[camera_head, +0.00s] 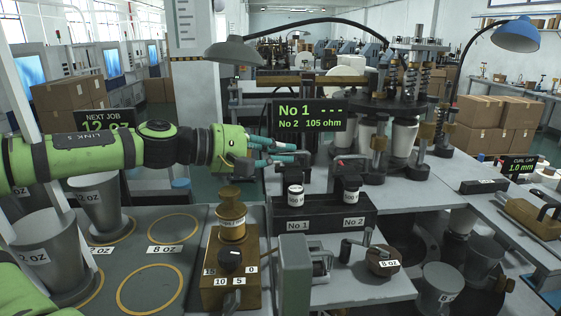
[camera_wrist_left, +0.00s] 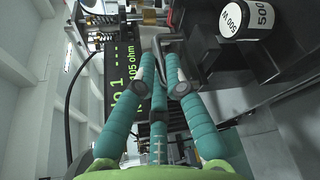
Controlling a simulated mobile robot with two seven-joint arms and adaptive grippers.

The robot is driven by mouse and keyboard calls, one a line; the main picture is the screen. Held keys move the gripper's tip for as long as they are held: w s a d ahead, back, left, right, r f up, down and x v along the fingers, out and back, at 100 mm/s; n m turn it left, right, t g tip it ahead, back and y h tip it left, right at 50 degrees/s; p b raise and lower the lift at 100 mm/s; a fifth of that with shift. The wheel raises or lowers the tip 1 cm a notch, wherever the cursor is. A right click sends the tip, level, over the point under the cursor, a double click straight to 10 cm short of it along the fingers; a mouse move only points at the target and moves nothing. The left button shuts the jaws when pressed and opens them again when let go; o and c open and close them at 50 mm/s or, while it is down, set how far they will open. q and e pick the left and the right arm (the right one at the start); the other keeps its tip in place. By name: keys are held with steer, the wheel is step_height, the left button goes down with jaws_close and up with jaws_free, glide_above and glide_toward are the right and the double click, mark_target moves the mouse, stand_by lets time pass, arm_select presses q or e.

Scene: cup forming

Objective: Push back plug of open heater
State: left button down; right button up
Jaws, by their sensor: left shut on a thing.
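The display (camera_head: 310,115) reads "No 1 ---" and "No 2 105 ohm". A black base (camera_head: 325,215) labelled No 1 and No 2 carries two heaters. The No 1 heater (camera_head: 295,196) is a white cylinder with a dark top. The No 2 heater (camera_head: 352,188) has a dark top piece with a red end. My left gripper (camera_head: 292,157) is behind and above the No 1 heater. Its teal fingers close around a grey bent piece (camera_wrist_left: 172,43); I cannot tell whether this is the plug. A white "500 W" cylinder (camera_wrist_left: 245,18) shows beside it in the wrist view.
A brass block with a knob (camera_head: 230,260) stands in front of my left arm. Metal cups (camera_head: 48,255) stand at the left on the ring-marked mat (camera_head: 150,290). The cup machine (camera_head: 405,100) stands behind right. A lamp (camera_head: 233,50) hangs above.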

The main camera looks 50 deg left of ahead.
arm_select(q)
steer(key=shift+w+a, duration=0.35)
steer(key=shift+a, duration=0.15)
steer(key=c, duration=1.4)
jaws_free()
steer(key=shift+d, duration=0.1)
steer(key=shift+o, duration=0.2)
steer(key=v, duration=1.2)
steer(key=shift+d, duration=0.1)
